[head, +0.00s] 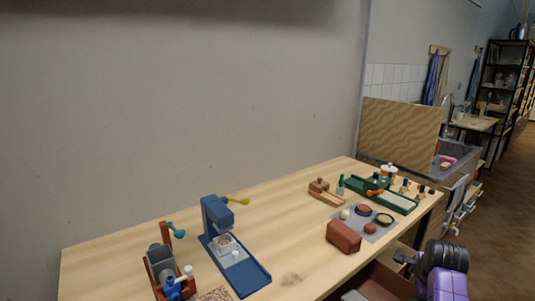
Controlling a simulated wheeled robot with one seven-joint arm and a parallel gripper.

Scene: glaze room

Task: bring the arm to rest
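My arm, black and purple, shows at the bottom right of the head view, in front of the table's right front edge. A small dark part at its left side looks like my gripper (403,260). It is apart from the things on the table, and nothing is seen held in it. It is too small and dark to tell whether the fingers are open or shut.
The wooden table (130,258) bears a blue press-like device (215,215), a grey-and-brown device (163,262), a reddish-brown block (343,236), a grey mat (345,224) with small items, and a green tray (402,205). Below the front edge is an open brown drawer or box (385,279).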

